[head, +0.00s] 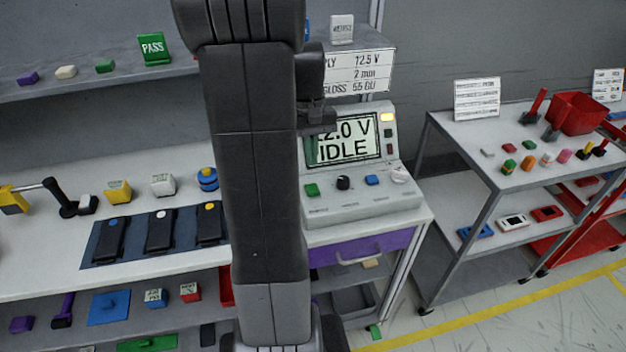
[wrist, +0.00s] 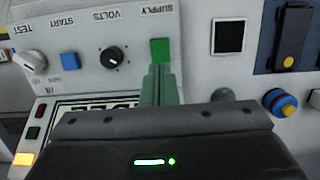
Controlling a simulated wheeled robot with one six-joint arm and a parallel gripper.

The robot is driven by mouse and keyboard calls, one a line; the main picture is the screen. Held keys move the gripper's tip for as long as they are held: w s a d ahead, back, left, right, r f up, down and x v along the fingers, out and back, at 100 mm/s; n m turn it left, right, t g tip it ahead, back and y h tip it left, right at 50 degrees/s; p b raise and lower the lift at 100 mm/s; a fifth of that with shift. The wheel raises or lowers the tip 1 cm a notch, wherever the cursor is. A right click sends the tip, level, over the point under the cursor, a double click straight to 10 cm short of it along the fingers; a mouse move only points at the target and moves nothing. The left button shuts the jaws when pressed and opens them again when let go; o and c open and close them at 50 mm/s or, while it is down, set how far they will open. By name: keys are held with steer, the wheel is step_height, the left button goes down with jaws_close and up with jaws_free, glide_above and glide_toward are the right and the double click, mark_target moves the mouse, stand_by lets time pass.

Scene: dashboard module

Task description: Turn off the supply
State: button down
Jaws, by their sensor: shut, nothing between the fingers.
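The power supply unit (head: 370,205) stands on the bench right of my arm. Its screen (head: 348,146) reads IDLE, with a voltage partly hidden that ends in 2.0 V. The green SUPPLY switch (head: 312,190) is at the left of its front panel. In the wrist view, which is upside down, the green switch (wrist: 160,49) sits beside the SUPPLY label. My gripper (wrist: 160,70) is shut and empty, its green fingers pointing at the switch. In the head view my gripper (head: 311,160) is in front of the screen's left edge. I cannot tell whether the fingertips touch the switch.
A black VOLTS knob (head: 343,183), a blue START button (head: 372,180) and a white TEST control (head: 399,175) share the panel. An amber lamp (head: 387,117) is lit. A blue mat (head: 100,240) with black devices lies left. A cart (head: 480,150) stands right.

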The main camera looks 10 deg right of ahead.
mark_target(313, 192)
steer(key=f, duration=0.2)
steer(key=s+f, duration=0.1)
steer(key=f, duration=0.4)
steer(key=shift+s+f+p, duration=0.25)
steer(key=shift+p, duration=0.05)
steer(key=shift+s+f+t+b, duration=0.15)
steer(key=shift+f+t+b, duration=0.3)
steer(key=shift+b, duration=0.55)
steer(key=shift+s+r, duration=0.15)
